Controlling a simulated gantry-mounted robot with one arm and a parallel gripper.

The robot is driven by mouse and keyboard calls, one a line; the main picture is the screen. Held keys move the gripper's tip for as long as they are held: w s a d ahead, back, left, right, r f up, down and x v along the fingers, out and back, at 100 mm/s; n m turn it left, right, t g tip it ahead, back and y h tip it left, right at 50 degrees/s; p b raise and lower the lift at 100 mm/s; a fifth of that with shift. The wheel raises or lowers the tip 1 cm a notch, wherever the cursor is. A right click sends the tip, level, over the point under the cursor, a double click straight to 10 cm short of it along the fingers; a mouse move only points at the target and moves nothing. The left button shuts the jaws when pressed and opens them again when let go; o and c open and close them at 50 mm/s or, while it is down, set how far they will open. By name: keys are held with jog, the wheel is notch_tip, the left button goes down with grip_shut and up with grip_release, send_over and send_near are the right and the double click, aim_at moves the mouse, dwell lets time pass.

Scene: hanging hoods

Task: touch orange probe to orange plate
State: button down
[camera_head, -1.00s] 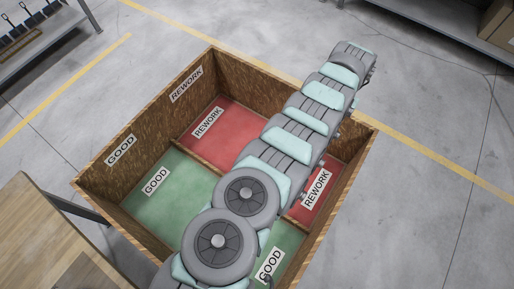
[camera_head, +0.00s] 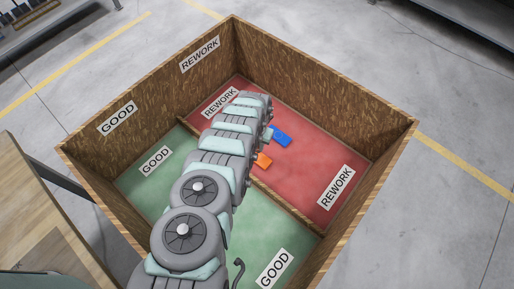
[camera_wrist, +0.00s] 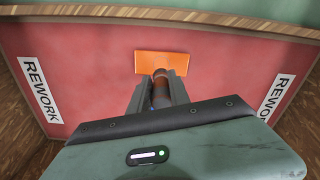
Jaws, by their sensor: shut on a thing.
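The orange plate (camera_wrist: 180,64) lies on the red REWORK floor in the wrist view, just beyond my fingertips. It also shows in the head view (camera_head: 263,160), close to the divider and partly hidden by my arm. My gripper (camera_wrist: 161,88) is shut on a dark cylindrical probe (camera_wrist: 160,92) with an orange band. The probe points down toward the floor. Its end overlaps the plate's near edge in the wrist view; I cannot tell whether they touch. In the head view my arm hides the probe.
A blue plate (camera_head: 281,135) lies on the red floor beyond the orange one. A low wooden divider (camera_head: 285,205) separates the red REWORK side from the green GOOD side. Tall chipboard walls (camera_head: 320,75) surround both. The right part of the red floor is clear.

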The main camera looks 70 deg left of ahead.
aim_at(257, 151)
jog(key=shift+a+f+b, duration=0.1)
jog(key=shift+f+b, duration=2.8)
jog(key=shift+f, duration=0.2)
jog(key=shift+f, duration=0.6)
jog(key=shift+r, duration=0.1)
notch_tip(257, 151, up, 7)
jog(key=p, duration=0.6)
jog(key=shift+p, duration=0.3)
